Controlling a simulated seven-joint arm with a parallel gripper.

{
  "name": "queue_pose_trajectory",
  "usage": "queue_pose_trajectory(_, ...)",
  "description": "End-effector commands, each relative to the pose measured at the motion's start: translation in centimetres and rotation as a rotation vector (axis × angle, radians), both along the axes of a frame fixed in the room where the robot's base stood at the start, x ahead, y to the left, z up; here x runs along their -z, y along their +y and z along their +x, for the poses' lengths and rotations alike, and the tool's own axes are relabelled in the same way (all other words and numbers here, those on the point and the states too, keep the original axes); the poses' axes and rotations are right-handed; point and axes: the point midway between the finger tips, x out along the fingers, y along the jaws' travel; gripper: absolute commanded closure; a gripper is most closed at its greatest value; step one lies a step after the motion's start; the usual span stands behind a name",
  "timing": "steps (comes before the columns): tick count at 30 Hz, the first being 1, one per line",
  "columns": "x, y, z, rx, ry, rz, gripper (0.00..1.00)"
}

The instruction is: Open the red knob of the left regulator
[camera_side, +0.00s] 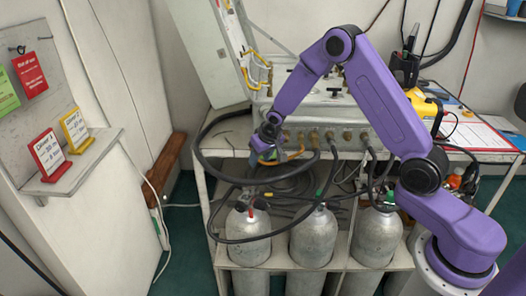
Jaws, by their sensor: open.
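My purple arm reaches from the right over the bench, its wrist bent down above the left grey cylinder (248,238). My gripper (252,187) points down just above and behind that cylinder's valve. It is small and dark here, with its fingers apart. A small red part, seemingly the red knob (261,205), shows at the top of the left cylinder, close to the gripper tips. I cannot tell whether they touch it. Black hoses and the gripper partly hide the left regulator.
Two more grey cylinders, the middle (314,238) and the right (377,236), stand in the rack. Black hoses loop around the gripper and cylinders. A grey panel with brass fittings (330,133) stands behind. A sign shelf (75,160) is at the left.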

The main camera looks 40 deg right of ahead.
Motion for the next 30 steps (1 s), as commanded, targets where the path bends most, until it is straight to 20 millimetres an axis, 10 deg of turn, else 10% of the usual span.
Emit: queue_pose_trajectory(30,-2.7,1.0,0.0,0.067,0.002,0.001,0.53)
